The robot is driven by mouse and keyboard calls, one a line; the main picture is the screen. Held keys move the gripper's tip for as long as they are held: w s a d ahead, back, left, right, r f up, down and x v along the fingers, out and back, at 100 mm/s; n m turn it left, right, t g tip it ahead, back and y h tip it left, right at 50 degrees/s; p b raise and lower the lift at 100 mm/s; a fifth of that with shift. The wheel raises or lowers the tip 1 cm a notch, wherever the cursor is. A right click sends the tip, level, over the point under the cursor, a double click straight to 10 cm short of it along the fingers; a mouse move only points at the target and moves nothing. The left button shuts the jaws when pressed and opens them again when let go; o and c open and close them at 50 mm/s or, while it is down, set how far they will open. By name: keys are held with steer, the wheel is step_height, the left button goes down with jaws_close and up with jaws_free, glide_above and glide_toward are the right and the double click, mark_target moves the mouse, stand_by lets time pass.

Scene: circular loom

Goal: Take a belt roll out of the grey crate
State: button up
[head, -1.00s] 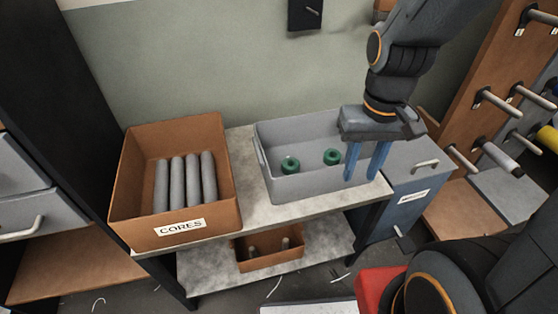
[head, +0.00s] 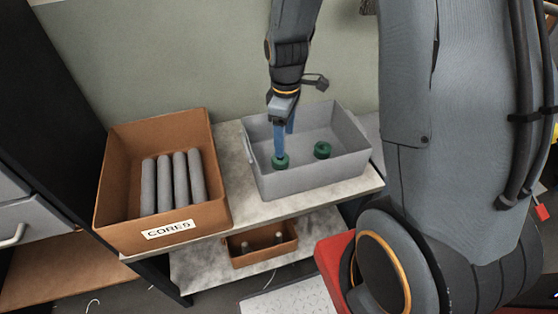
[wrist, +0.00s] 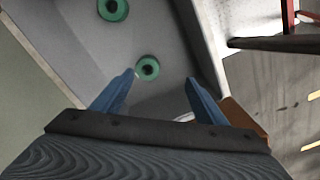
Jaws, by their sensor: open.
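Two green belt rolls lie on the floor of the grey crate (head: 325,178). The left roll (head: 281,163) is partly covered by a blue finger in the head view. The right roll (head: 322,150) lies apart from it, clear of the gripper. In the wrist view the nearer roll (wrist: 147,68) shows ahead of the fingertips, between their lines, and the other roll (wrist: 112,9) is farther up at the top edge. My gripper (wrist: 160,78) is open with nothing between its blue fingers. It points down into the crate above the left roll; contact cannot be told.
A brown crate labelled CORES (head: 115,228) with several grey cylinders stands left of the grey crate on the bench (head: 240,205). A smaller brown box (head: 262,257) sits on the shelf below. The grey crate's walls surround the fingers.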

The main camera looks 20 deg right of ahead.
mark_target(280, 161)
steer(key=w+f+n, duration=0.1)
steer(key=f, duration=0.1)
steer(key=w+f+n, duration=0.2)
steer(key=shift+w+f, duration=0.15)
steer(key=shift+f, duration=0.25)
steer(key=shift+a+f+p, duration=0.1)
steer(key=shift+f+p, duration=0.45)
steer(key=shift+f, duration=3.2)
steer(key=c, duration=1.1)
steer(key=shift+r, duration=0.1)
steer(key=shift+c, duration=0.2)
